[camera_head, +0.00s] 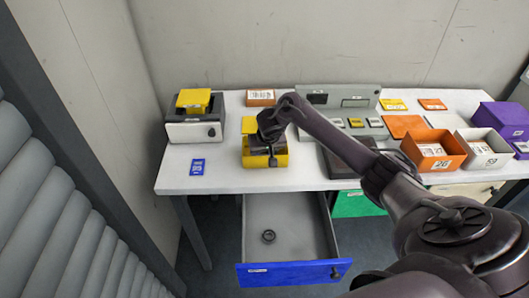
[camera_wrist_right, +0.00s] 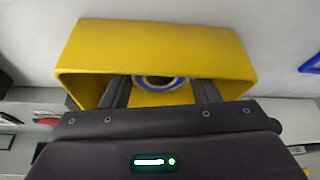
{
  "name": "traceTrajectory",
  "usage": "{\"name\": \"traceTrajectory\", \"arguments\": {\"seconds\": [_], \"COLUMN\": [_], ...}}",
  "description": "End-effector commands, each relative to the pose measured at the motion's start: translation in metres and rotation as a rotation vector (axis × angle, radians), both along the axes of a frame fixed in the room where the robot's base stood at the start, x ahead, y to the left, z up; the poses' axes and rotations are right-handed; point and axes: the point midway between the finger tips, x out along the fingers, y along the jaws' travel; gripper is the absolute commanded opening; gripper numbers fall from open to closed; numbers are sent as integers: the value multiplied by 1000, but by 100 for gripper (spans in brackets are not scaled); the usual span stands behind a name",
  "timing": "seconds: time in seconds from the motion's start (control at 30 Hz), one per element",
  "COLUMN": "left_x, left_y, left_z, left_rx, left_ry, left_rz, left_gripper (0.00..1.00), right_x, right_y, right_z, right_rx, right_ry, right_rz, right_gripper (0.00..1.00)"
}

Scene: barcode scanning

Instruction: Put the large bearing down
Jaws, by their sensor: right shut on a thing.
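My right gripper (camera_head: 268,152) is at a yellow box (camera_head: 279,161) on the white table in the head view. In the right wrist view my right gripper (camera_wrist_right: 162,90) has its fingers reaching into the open side of the yellow box (camera_wrist_right: 155,50). A round piece with a blue rim and dark centre, the large bearing (camera_wrist_right: 150,84), shows partly between the fingers, and the gripper is shut on it. The gripper hides most of it, so I cannot tell whether it touches the box floor. My left gripper is not in view.
A scale-like white device (camera_head: 190,133) stands left, a blue card (camera_head: 197,167) nearby. Orange (camera_head: 437,164) and white (camera_head: 488,160) bins stand right.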

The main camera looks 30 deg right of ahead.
Motion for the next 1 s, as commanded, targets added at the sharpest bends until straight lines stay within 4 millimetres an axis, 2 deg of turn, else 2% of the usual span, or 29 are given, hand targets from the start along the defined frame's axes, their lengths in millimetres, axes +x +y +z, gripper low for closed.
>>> {"name": "traceTrajectory", "arguments": {"seconds": [0.37,0.4,0.53,0.83,1.0], "left_x": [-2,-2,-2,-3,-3], "left_y": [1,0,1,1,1], "left_z": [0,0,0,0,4], "left_rx": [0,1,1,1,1], "left_ry": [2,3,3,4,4], "left_rz": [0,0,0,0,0], "left_gripper": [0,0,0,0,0], "right_x": [1,0,0,1,-4], "right_y": [0,0,0,0,2], "right_z": [-3,-3,-3,-2,15], "right_rx": [1,1,1,1,2], "right_ry": [-2,-1,-1,-2,-3], "right_rz": [-1,-1,-1,-1,1], "right_gripper": [25,59,76,77,77]}}
